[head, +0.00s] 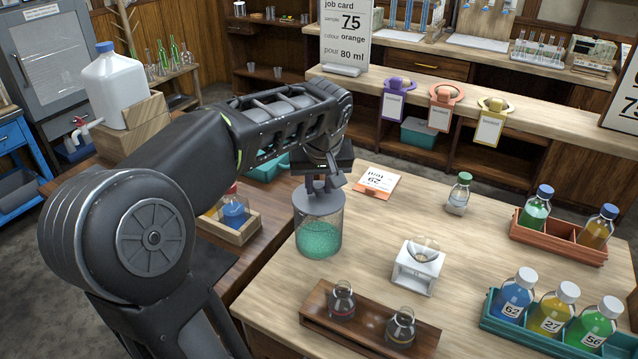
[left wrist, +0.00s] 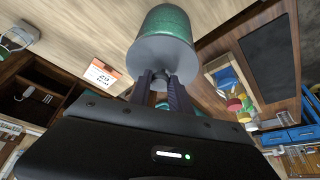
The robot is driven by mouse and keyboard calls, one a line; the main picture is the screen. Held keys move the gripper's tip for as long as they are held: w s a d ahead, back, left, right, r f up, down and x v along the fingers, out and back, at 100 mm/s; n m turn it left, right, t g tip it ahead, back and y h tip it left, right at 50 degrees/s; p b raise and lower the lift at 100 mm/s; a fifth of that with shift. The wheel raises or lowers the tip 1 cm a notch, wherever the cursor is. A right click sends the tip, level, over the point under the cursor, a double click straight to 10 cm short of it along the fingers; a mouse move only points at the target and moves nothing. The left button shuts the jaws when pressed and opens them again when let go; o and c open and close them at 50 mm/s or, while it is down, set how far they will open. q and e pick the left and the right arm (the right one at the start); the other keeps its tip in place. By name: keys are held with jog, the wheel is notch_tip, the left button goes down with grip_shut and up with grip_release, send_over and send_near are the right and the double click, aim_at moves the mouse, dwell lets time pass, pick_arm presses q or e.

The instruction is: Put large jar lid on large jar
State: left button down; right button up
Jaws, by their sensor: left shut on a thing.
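The large jar (head: 319,238) is clear glass with green granules inside and stands upright at the left edge of the light wooden table. The grey large jar lid (head: 318,201) is at the jar's mouth, apparently level on it; I cannot tell whether it is fully seated. My left gripper (head: 321,184) is above the lid, shut on its knob. In the left wrist view, the fingers (left wrist: 164,90) hold the knob of the grey lid (left wrist: 162,58), with the green-filled jar (left wrist: 166,22) directly beyond it. My right gripper is not in view.
A white stand with a funnel (head: 418,265) and a dark wooden rack (head: 370,326) with two flasks are near the jar. A note card (head: 378,181) lies behind it. Bottles in a teal crate (head: 545,340) and an orange crate (head: 556,240) stand at right.

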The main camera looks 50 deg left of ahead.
aim_at(320, 208)
pick_arm(q)
jog(key=shift+f+b, duration=0.3)
jog(key=shift+f, duration=0.05)
jog(key=c, duration=1.1)
grip_release()
jog(key=v, duration=0.8)
jog(key=shift+f, duration=0.1)
